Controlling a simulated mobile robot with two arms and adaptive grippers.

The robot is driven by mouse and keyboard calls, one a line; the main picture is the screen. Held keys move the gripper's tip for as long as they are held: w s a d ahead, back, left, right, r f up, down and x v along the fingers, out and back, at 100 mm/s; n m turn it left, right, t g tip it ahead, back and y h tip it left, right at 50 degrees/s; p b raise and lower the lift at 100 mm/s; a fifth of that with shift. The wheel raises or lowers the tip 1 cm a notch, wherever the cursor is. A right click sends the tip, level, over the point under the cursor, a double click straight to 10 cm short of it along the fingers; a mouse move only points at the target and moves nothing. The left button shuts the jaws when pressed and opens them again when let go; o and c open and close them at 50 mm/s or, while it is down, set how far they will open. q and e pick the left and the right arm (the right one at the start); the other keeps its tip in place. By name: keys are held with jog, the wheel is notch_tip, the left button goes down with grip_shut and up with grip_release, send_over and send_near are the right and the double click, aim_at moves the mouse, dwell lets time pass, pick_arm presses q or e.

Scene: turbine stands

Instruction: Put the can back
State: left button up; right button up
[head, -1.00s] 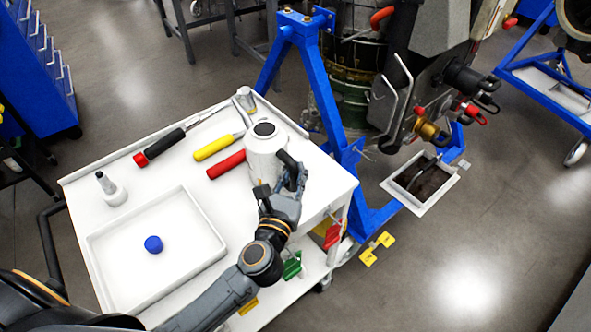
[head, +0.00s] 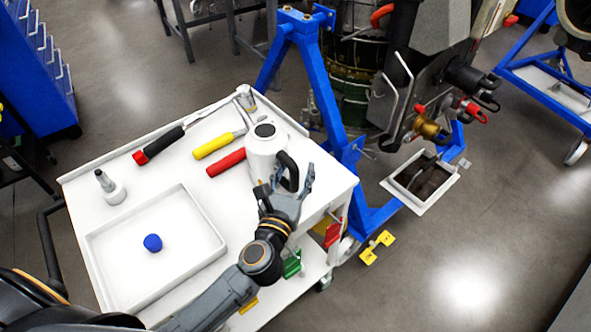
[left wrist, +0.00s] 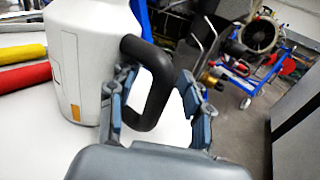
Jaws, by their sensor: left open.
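The white can (head: 264,152) with a black handle (head: 288,170) stands upright on the white cart top (head: 140,175), near its right edge. In the left wrist view the can (left wrist: 88,60) fills the upper left. Its black handle (left wrist: 152,85) passes between my two fingers. My left gripper (head: 287,187) is open around the handle, and its fingers (left wrist: 155,100) are apart, with a gap on the right side of the handle. My right gripper is not in view.
Red (head: 226,163) and yellow (head: 213,146) handled tools lie left of the can. A shallow white tray (head: 205,225) with a blue cap (head: 153,243) is at the front left. A blue stand (head: 325,110) rises beyond the cart.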

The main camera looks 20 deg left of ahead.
pick_arm(q)
jog(key=shift+s, duration=0.1)
jog(key=shift+s+d+b, duration=0.1)
jog(key=shift+s+b, duration=0.45)
jog(key=shift+s, duration=2.9)
